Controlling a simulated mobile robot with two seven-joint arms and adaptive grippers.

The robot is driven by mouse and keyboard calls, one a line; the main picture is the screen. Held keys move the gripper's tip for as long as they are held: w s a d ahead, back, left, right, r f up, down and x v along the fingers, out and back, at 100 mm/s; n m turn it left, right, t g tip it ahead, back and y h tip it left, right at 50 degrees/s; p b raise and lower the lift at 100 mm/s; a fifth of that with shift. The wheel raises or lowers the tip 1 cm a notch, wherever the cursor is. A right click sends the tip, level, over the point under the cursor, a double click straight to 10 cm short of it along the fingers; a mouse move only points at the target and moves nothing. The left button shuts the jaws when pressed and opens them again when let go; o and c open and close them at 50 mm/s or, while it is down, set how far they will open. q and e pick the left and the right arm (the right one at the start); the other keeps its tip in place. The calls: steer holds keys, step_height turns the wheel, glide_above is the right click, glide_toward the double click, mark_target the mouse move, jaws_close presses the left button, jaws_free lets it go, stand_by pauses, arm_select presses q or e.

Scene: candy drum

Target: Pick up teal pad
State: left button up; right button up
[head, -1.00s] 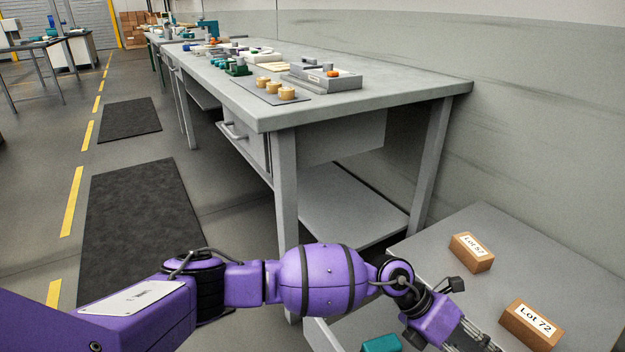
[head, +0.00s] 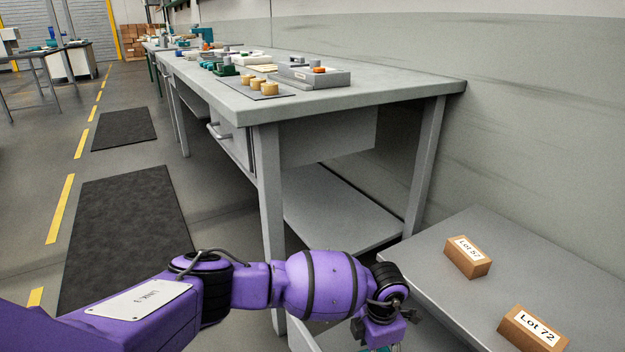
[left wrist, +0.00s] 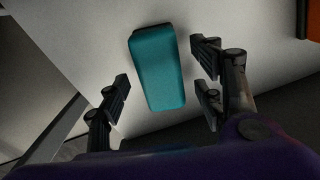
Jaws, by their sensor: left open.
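The teal pad (left wrist: 158,68) is a rounded block lying on a pale grey surface in the left wrist view. Only a small teal sliver of the pad shows at the bottom edge there. My right gripper is not in view.
The low grey table (head: 480,290) holds two brown boxes, labelled Lot 57 (head: 467,258) and Lot 72 (head: 532,328). A long workbench (head: 340,98) with several small parts stands behind. A wall runs along the right. Dark mats (head: 125,235) lie on the floor at left.

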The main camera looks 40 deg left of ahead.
arm_select(q)
step_height(320, 180, down, 2)
steer(key=shift+w+d+f+b, duration=0.1)
steer(key=shift+f+b, duration=0.1)
steer(key=shift+b, duration=0.1)
steer(key=shift+r, duration=0.15)
steer(key=c, duration=1.3)
steer(key=shift+o, duration=0.2)
steer(key=shift+r, duration=0.1)
step_height(320, 180, up, 10)
steer(key=p, duration=0.4)
steer(key=shift+p, duration=0.3)
